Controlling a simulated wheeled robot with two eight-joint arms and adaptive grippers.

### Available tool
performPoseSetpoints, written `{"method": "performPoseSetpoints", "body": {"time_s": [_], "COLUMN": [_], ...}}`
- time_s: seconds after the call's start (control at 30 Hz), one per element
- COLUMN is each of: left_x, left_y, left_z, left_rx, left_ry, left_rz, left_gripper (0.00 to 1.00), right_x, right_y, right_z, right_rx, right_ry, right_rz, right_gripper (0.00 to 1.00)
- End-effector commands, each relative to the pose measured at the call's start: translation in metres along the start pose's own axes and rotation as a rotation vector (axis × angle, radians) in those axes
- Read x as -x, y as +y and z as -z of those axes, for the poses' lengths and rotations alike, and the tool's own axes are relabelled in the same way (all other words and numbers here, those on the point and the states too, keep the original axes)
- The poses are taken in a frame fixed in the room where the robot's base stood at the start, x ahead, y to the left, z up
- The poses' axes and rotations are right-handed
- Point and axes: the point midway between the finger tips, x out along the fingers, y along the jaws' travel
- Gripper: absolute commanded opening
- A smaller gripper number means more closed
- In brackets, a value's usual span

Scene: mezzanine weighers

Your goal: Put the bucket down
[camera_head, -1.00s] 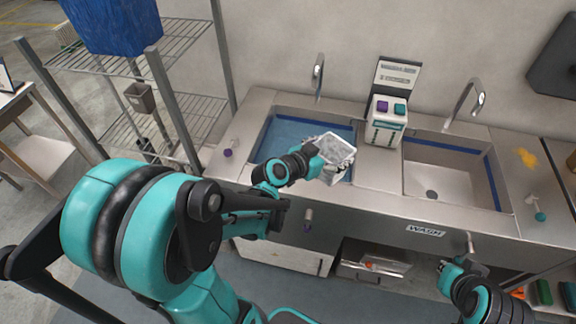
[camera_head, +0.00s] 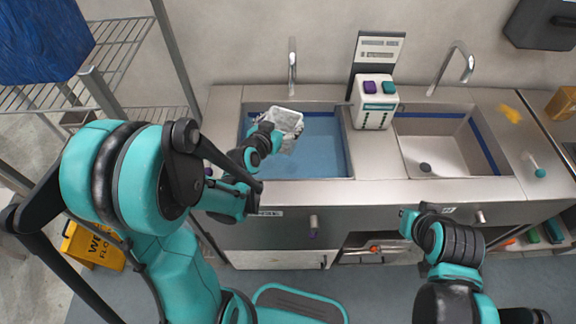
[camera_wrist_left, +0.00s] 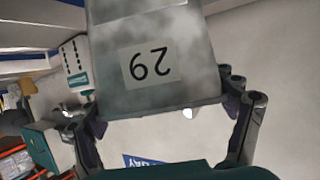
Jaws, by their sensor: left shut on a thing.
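The bucket (camera_head: 284,117) is a pale grey, mottled vessel. In the head view it is over the left, blue-filled sink basin (camera_head: 338,176), towards its back left. In the left wrist view the bucket (camera_wrist_left: 190,70) fills the upper middle, with an upside-down "29" label. My left gripper (camera_head: 270,134) is shut on it, and its fingers (camera_wrist_left: 165,118) flank the bucket in the wrist view. I cannot tell whether its underside touches anything. My right gripper (camera_head: 408,220) is low in front of the counter; its fingers are too small to read.
A dispenser (camera_head: 374,112) with purple and teal tops stands between the basins. The right basin (camera_head: 450,145) looks empty. A tap (camera_head: 292,68) rises behind the left basin.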

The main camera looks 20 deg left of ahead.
Motion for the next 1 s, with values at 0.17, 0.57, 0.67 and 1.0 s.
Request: {"method": "performPoseSetpoints", "body": {"time_s": [0.17, 0.57, 0.67, 1.0], "left_x": [-0.034, -0.165, -0.182, -0.161], "left_y": [0.001, 0.052, 0.064, 0.043], "left_z": [-0.015, -0.026, -0.017, -0.055], "left_rx": [0.007, -0.091, -0.124, -0.145], "left_ry": [0.012, 0.016, 0.012, 0.013], "left_rz": [0.022, -0.229, -0.311, -0.355], "left_gripper": [0.39, 0.39, 0.39, 0.39], "right_x": [-0.018, -0.064, -0.069, -0.087], "right_y": [0.0, 0.0, 0.0, 0.0], "right_z": [-0.013, -0.046, -0.049, -0.063], "right_rx": [0.0, 0.0, 0.0, 0.0], "right_ry": [0.0, 0.0, 0.0, 0.0], "right_rz": [0.0, 0.0, 0.0, 0.0], "right_gripper": [0.0, 0.0, 0.0, 0.0]}}
